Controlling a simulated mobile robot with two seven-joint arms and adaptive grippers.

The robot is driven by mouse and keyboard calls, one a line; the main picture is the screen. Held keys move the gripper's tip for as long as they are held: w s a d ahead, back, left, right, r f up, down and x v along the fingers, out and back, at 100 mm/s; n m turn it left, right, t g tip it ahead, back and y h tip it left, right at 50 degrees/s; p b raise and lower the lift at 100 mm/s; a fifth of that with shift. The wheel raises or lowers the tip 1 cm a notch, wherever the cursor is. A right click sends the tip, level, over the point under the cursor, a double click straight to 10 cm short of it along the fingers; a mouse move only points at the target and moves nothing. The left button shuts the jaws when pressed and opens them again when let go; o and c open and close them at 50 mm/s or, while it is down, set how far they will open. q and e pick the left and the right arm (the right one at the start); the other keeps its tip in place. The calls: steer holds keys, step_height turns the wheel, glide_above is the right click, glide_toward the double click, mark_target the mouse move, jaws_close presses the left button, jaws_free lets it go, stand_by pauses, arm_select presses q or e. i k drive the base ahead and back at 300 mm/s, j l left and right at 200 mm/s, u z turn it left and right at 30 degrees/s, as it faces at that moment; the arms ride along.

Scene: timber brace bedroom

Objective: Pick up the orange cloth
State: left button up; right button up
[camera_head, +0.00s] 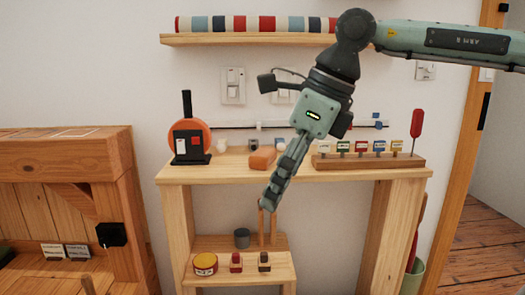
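A small orange block-like thing (262,158), which looks like the folded orange cloth, lies on the wooden table top (228,170) near its middle. My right gripper (269,204) comes in from the upper right and points down, just right of the orange thing in the picture. Its fingertips show in front of the table's front edge. The fingers are seen edge-on, so I cannot tell whether they are open or shut, and no held thing shows. I cannot tell whether the gripper touches the orange thing. My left gripper is not in view.
A black stand (188,145) with an orange disc is at the table's left. A wooden rack (370,162) with several coloured tags is at the right. A lower step (240,271) holds a yellow-red tin (205,264) and small items. A shelf (250,39) hangs above.

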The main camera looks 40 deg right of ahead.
mark_target(264, 158)
steer(key=i+l, duration=1.05)
